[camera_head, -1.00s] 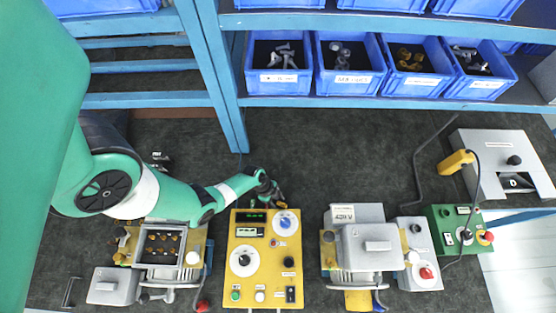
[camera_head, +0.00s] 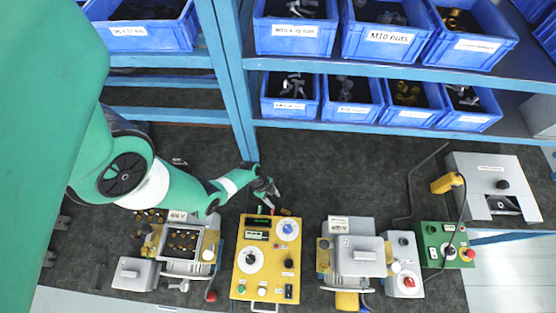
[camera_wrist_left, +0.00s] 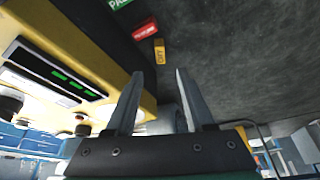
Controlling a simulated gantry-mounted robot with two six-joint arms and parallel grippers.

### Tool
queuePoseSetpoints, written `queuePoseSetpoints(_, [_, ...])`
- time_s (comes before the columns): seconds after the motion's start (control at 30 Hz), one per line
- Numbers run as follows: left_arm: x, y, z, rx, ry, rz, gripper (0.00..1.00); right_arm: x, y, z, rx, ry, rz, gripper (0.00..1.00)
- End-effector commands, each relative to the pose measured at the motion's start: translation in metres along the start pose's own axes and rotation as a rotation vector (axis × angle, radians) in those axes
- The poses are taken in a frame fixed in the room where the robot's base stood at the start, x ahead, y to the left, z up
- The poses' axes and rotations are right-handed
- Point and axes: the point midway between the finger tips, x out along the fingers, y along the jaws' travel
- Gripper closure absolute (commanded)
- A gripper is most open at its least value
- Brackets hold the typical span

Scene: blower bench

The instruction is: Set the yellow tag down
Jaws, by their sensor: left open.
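The small yellow tag (camera_wrist_left: 159,51) lies flat on the dark bench mat in the left wrist view, beside a red tag (camera_wrist_left: 145,28) and a green tag (camera_wrist_left: 119,3). In the head view the yellow tag (camera_head: 286,212) is just behind the yellow control box (camera_head: 240,275). My left gripper (camera_wrist_left: 158,76) is open, with nothing between its fingers. The yellow tag appears beyond the fingertips in the wrist view, apart from them. In the head view my left gripper (camera_head: 268,190) is above the mat behind the box. My right gripper is out of view.
An opened motor unit (camera_head: 180,268) stands left of the control box and a closed one (camera_head: 355,262) right of it. A green box (camera_head: 432,235) and a grey machine (camera_head: 495,170) are further right. Shelves with blue bins (camera_head: 352,112) stand behind. Mat behind the closed motor is clear.

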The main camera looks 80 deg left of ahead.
Motion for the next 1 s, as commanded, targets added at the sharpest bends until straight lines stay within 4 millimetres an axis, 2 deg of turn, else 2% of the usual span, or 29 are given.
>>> queuePoseSetpoints(0.07, [-0.007,0.0,-0.001,0.0,0.0,0.0,0.46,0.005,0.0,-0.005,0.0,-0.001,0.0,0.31])
queuePoseSetpoints(0.47, [-0.006,0.0,0.0,0.001,0.0,0.0,0.46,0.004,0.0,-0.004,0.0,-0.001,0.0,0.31])
queuePoseSetpoints(0.57, [-0.01,-0.014,-0.006,0.007,-0.001,-0.026,0.46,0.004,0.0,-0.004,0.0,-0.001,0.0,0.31])
queuePoseSetpoints(0.63, [-0.021,-0.044,-0.021,0.02,0.002,-0.081,0.46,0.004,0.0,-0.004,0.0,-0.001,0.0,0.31])
queuePoseSetpoints(0.67, [-0.028,-0.062,-0.031,0.026,0.005,-0.116,0.46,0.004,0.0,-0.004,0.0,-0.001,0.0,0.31])
queuePoseSetpoints(0.77, [-0.065,-0.134,-0.087,0.051,0.041,-0.269,0.46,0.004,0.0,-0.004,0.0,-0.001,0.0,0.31])
queuePoseSetpoints(0.8, [-0.086,-0.162,-0.118,0.059,0.07,-0.34,0.46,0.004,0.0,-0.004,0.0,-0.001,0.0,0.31])
queuePoseSetpoints(0.87, [-0.121,-0.199,-0.17,0.066,0.13,-0.445,0.46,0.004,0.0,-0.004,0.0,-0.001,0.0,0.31])
queuePoseSetpoints(0.9, [-0.147,-0.217,-0.207,0.07,0.18,-0.51,0.46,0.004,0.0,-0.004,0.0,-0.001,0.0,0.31])
queuePoseSetpoints(0.97, [-0.188,-0.237,-0.262,0.072,0.267,-0.6,0.46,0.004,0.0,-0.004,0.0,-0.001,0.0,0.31])
queuePoseSetpoints(1.0, [-0.218,-0.245,-0.299,0.071,0.334,-0.654,0.46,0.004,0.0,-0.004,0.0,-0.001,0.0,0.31])
